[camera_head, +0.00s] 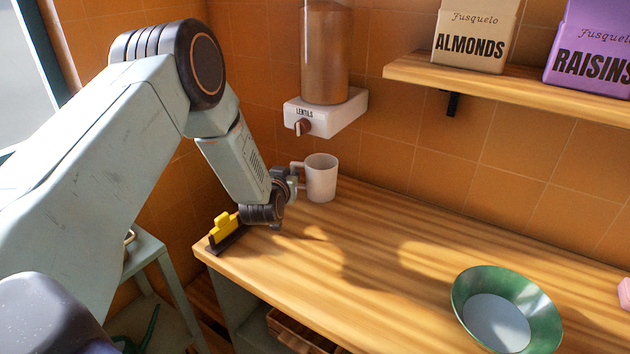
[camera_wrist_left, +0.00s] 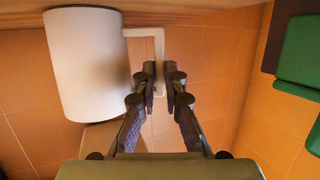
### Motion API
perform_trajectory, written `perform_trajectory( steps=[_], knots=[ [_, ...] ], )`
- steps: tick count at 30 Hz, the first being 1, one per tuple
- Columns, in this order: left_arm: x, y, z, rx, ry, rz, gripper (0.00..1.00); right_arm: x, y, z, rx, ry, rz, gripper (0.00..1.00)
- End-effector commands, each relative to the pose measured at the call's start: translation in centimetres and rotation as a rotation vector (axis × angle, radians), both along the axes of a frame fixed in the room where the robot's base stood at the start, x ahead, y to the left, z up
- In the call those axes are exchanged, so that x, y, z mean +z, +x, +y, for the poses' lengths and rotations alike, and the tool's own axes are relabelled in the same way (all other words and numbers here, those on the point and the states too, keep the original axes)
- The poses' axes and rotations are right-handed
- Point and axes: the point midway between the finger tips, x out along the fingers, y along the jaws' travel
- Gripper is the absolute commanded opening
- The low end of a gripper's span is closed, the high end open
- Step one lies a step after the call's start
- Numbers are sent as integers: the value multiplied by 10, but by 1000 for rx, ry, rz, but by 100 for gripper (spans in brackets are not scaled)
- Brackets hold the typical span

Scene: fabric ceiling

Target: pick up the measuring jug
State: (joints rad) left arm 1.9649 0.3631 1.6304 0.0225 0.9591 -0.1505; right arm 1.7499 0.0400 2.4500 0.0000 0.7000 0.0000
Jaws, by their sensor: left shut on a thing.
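The measuring jug (camera_head: 321,178) is a plain white, mug-like vessel with a squared handle on its left, upright at the back of the wooden counter. My left gripper (camera_head: 294,180) reaches it from the left and is shut on its handle. In the left wrist view the jug (camera_wrist_left: 88,65) fills the left part, with its handle (camera_wrist_left: 143,34) running between the fingers (camera_wrist_left: 163,85). I cannot tell whether the jug's base touches the counter. My right gripper is out of view.
A lentil dispenser (camera_head: 326,112) hangs on the wall just above the jug. A shelf (camera_head: 540,90) holds almond (camera_head: 474,38) and raisin (camera_head: 590,55) boxes. A green bowl (camera_head: 545,318) stands at front right. A yellow clip (camera_head: 224,226) is at the counter's left edge. The middle counter is clear.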

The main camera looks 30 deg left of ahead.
Motion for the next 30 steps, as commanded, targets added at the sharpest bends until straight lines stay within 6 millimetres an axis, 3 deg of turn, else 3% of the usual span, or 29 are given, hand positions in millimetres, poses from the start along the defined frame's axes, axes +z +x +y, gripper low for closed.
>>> perform_trajectory(
  steps=[20, 24, 30],
  knots=[
    [2, -1, 0, 0, 0, 1, 0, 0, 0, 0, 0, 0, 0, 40],
    [10, -5, 1, 2, -1, -1, 0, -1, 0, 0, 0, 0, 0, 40],
    [47, -3, 1, 1, -2, -7, 0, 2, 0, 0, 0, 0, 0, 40]
  ],
)
